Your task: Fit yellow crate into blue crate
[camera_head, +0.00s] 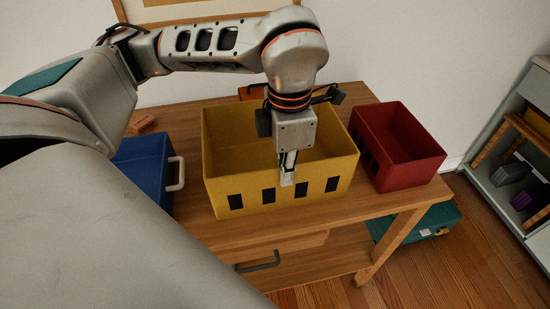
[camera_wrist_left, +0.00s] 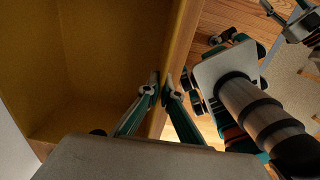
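The yellow crate (camera_head: 222,160) stands open-topped at the middle of the desk, with dark square slots along its front wall. The blue crate (camera_head: 145,165), with a pale handle on its right side, is at the left and partly hidden behind my own arm. My left gripper (camera_head: 288,176) points down at the yellow crate's front wall. In the left wrist view its fingertips (camera_wrist_left: 163,88) pinch the wall's rim, one inside and one outside. The yellow crate (camera_wrist_left: 100,60) looks empty there. My right gripper is outside the head view; a gripper-like part (camera_wrist_left: 295,22) shows at the wrist view's upper right corner.
A red crate (camera_head: 415,165) stands just right of the yellow one on the wooden desk (camera_head: 260,228). An orange object (camera_head: 252,92) lies behind the yellow crate, and a small brick-like block (camera_head: 143,124) behind the blue one. A teal box (camera_head: 430,222) is below right; shelves (camera_head: 500,190) stand at far right.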

